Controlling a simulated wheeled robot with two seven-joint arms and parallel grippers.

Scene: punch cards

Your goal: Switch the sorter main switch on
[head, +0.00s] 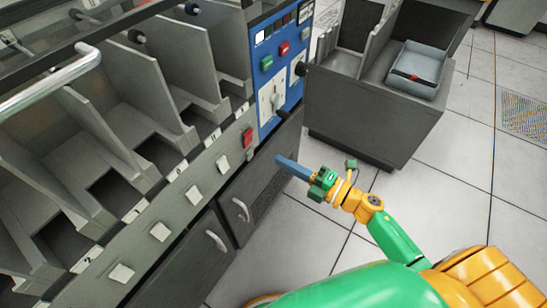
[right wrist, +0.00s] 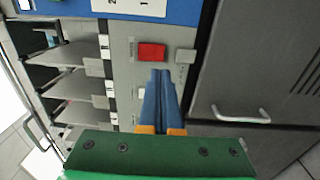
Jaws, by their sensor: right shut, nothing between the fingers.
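The sorter's blue control panel (head: 282,62) stands at the upper middle of the head view. It bears a white plate with a lever-like switch (head: 273,100), plus small green and red buttons. I cannot read which control is the main switch or its position. The right wrist view shows part of a white plate (right wrist: 140,6) on the blue panel. My right gripper (head: 280,160) is shut and empty in front of the sorter, below the panel. In the right wrist view its blue fingertips (right wrist: 160,73) are just below a red button (right wrist: 151,52). My left gripper is out of view.
The red button (head: 247,138) and several pale square buttons (head: 195,194) line the sorter's grey front strip. Door handles (head: 241,210) stick out below. A grey cabinet with a tray (head: 418,68) stands to the right. Tiled floor (head: 400,170) is open between.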

